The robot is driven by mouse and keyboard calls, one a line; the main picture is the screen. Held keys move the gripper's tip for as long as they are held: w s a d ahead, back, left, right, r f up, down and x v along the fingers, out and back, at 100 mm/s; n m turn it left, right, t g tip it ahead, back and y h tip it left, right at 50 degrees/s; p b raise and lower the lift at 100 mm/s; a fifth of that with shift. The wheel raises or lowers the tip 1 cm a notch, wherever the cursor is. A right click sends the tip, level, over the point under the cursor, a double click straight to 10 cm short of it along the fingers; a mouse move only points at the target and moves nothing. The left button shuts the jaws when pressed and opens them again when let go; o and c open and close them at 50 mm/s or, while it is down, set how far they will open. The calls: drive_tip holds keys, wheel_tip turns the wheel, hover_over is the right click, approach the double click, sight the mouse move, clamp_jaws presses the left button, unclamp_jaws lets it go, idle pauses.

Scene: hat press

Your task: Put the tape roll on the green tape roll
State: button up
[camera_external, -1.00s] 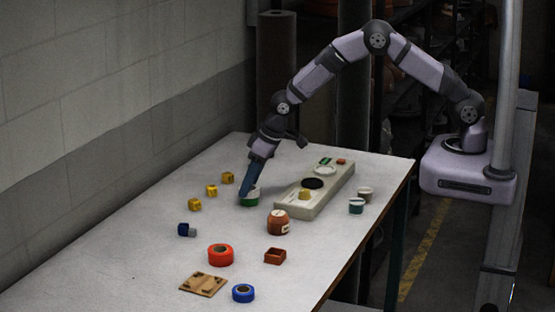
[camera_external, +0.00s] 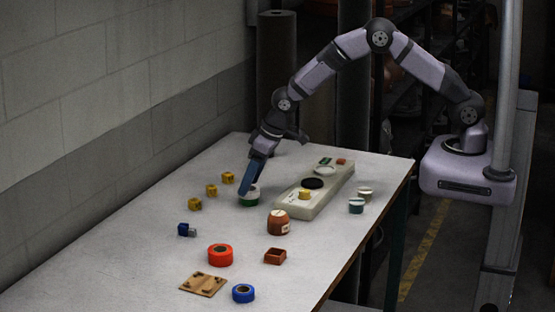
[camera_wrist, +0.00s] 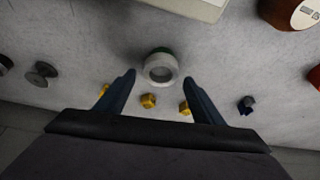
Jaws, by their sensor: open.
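A pale grey-white tape roll (camera_wrist: 161,76) lies flat on the green tape roll (camera_wrist: 160,50) in the wrist view. Only a green edge shows from under it there. In the external view the green roll (camera_external: 249,203) stands on the table left of the long pale block, with the pale roll (camera_external: 255,190) on top, partly hidden by my finger. My gripper (camera_external: 246,190) is just above the pair. In the wrist view my gripper (camera_wrist: 159,76) is open, its fingertips apart on either side of the pale roll, with gaps between.
The long block (camera_external: 318,198) with discs stands to the right. Several yellow cubes (camera_external: 212,190) lie to the left. A brown pot (camera_external: 278,223), red tape roll (camera_external: 220,258), brown box (camera_external: 275,257), wooden board (camera_external: 203,284) and blue tape roll (camera_external: 243,294) are nearer the camera.

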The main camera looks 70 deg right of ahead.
drive_tip(key=b+v, duration=0.2)
drive_tip(key=v, duration=0.9)
drive_tip(key=s+d+f+g, duration=0.1)
drive_tip(key=s+d, duration=0.3)
drive_tip(key=s, duration=0.6)
drive_tip(key=s+d+f+m+g, duration=0.1)
drive_tip(key=s+d, duration=0.3)
drive_tip(key=s, duration=0.6)
drive_tip(key=s+d+f+g, duration=0.2)
drive_tip(key=s+d, duration=0.2)
drive_tip(key=s, duration=0.5)
drive_tip(key=shift+s+d+f+g+h, duration=0.3)
drive_tip(key=shift+s+d, duration=0.1)
